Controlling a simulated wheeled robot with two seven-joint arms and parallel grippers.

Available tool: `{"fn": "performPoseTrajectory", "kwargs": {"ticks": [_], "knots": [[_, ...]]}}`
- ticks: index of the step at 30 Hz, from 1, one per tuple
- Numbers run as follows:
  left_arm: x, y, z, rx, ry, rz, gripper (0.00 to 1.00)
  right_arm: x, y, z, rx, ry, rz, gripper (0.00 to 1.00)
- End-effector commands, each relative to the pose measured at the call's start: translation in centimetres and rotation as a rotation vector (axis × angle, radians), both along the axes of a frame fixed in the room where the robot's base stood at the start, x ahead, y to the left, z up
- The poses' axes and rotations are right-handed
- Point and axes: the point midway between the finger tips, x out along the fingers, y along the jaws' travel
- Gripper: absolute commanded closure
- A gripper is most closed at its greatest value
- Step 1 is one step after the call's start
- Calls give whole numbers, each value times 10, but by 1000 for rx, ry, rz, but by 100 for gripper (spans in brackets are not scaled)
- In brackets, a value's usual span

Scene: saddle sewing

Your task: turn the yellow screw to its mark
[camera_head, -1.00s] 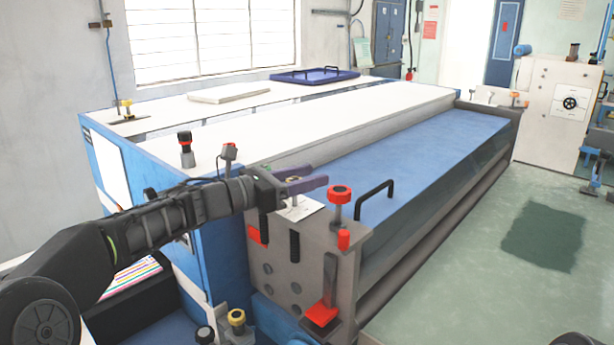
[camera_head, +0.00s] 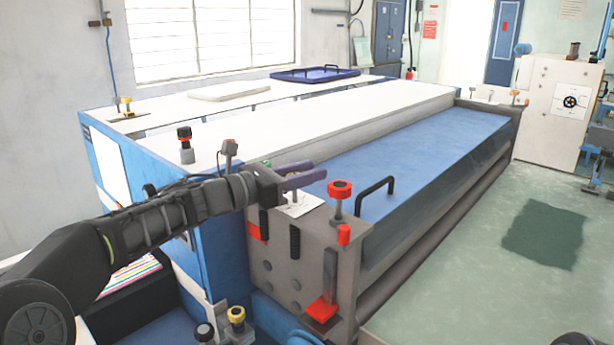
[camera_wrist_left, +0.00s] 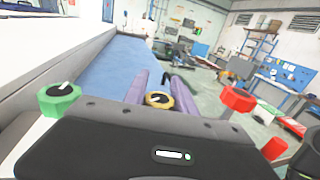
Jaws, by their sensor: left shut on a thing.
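The yellow screw (camera_wrist_left: 158,100) shows in the left wrist view as a yellow ring with a dark top and a pale pointer line. It sits between the two purple fingers of my left gripper (camera_wrist_left: 160,90), which is shut on it. In the head view my left gripper (camera_head: 312,172) is over the near end of the machine, above a small white plate (camera_head: 299,204). The screw is hidden there by the fingers. I cannot make out its mark in either view. My right gripper is not in view.
A green knob (camera_wrist_left: 60,99) stands left of the screw and a red knob (camera_wrist_left: 238,98) right of it. The red knob (camera_head: 339,189) also shows in the head view, with a black handle (camera_head: 375,192) behind. Another yellow knob (camera_head: 236,315) is low at the front.

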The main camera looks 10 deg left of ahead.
Motion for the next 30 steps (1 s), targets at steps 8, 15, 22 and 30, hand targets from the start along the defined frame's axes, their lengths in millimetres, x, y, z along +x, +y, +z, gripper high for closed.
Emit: {"fn": "performPoseTrajectory", "kwargs": {"ticks": [8,15,22,30], "knots": [[2,2,-6,-1,-6,137,100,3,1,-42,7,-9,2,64],[4,6,-6,-3,-8,334,100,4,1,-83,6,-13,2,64],[7,11,-6,-3,-7,549,100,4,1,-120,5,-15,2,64],[9,18,-2,-2,-4,772,100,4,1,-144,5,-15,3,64]]}}
